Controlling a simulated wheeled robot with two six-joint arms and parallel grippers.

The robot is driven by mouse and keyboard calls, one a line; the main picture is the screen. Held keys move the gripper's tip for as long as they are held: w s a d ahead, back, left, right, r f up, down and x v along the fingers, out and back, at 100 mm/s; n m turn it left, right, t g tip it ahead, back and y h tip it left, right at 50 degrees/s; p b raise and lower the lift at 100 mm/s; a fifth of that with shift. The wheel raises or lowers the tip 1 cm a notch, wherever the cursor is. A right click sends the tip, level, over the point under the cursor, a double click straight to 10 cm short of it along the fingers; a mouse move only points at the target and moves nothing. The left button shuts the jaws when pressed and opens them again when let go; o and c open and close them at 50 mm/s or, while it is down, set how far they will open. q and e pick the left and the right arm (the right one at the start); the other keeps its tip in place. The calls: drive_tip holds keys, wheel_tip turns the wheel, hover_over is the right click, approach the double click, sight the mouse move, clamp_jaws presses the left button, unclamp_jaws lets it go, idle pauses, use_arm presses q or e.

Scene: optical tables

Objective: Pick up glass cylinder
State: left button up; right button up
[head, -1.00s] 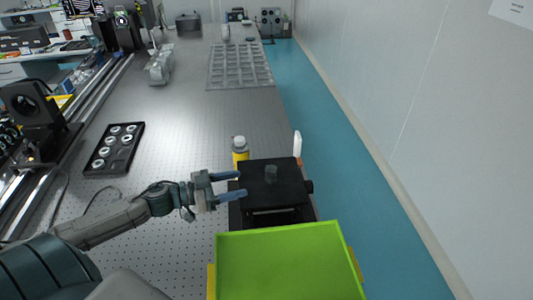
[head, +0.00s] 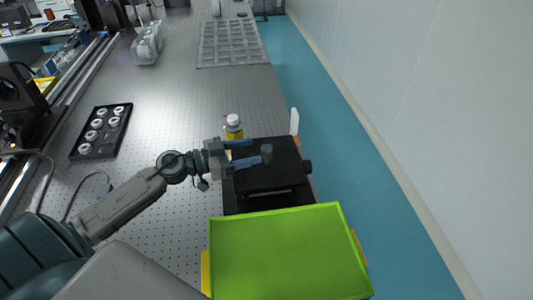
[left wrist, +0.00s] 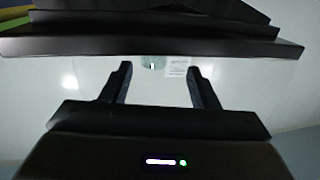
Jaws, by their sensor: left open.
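The small, clear greyish glass cylinder (head: 267,152) stands on top of a black lab jack (head: 270,178). My left gripper (head: 257,150) is open and points right, with its fingers over the platform's left part and its tips close to the cylinder. In the left wrist view the picture looks upside down. There the cylinder (left wrist: 152,62) shows against the black platform's edge (left wrist: 150,46), between the two open fingertips (left wrist: 159,68) and seemingly just beyond them. I cannot tell whether a finger touches it. My right gripper is not in view.
A white-capped yellow bottle (head: 233,128) stands close behind the gripper. A white upright object (head: 294,122) is behind the jack. A green tray (head: 285,255) lies in front. A black holder with rings (head: 101,131) is left. The perforated table (head: 185,100) is mostly bare between.

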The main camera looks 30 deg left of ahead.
sight(267, 151)
use_arm(q)
drive_tip(key=shift+s+d+f+b+x, duration=0.15)
drive_tip(key=shift+b+x, duration=0.15)
drive_tip(key=shift+x, duration=1.1)
drive_tip(key=shift+s+d+f+b+x, duration=0.1)
drive_tip(key=shift+b+x, duration=0.2)
drive_tip(key=shift+x, duration=1.05)
drive_tip(key=c, duration=1.1)
